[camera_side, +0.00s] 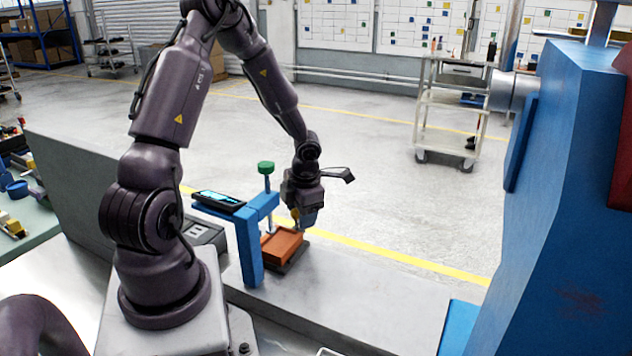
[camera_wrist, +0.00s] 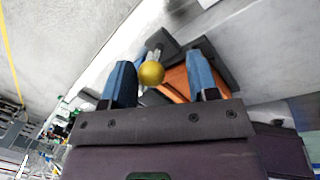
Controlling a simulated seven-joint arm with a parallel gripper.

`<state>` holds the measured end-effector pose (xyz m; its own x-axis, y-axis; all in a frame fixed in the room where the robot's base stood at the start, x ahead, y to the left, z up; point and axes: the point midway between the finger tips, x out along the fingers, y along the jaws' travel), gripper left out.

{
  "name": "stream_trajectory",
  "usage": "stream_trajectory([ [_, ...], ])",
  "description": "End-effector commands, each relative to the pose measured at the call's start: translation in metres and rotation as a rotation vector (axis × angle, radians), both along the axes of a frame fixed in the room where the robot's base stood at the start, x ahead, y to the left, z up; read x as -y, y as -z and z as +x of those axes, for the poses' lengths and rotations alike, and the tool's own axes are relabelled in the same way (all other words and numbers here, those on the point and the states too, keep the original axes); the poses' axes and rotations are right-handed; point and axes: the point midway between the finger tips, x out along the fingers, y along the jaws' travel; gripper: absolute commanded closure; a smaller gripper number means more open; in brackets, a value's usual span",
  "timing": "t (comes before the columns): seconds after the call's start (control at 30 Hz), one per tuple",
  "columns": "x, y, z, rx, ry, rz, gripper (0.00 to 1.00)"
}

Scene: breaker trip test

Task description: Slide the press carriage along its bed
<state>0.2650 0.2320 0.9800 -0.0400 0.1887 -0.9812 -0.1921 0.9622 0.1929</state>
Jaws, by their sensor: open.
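The press has a blue frame (camera_side: 248,245) with a green-topped screw (camera_side: 266,168). An orange carriage (camera_side: 283,246) sits at its foot on a dark bed (camera_side: 293,262). In the wrist view the orange carriage (camera_wrist: 179,82) shows partly behind the right finger, with dark bed parts (camera_wrist: 215,62) around it. A yellow ball knob (camera_wrist: 151,73) lies between the two blue fingers of my open gripper (camera_wrist: 160,68). I cannot tell whether either finger touches it. In the side view my gripper (camera_side: 304,224) points down just above and beside the carriage; its fingertips are hard to make out.
A device with a lit screen (camera_side: 219,201) is on top of the press frame. A grey box (camera_side: 204,236) stands left of the press. A large blue machine (camera_side: 570,170) fills the right side. The grey bench top (camera_side: 375,290) is clear right of the carriage.

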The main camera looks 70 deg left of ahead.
Motion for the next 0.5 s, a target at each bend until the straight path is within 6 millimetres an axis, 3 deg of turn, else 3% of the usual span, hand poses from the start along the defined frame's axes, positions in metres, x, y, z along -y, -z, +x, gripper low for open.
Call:
stream_trajectory([
  [0.5, 0.074, 0.000, 0.074, 0.003, 0.007, -0.002, 0.46],
])
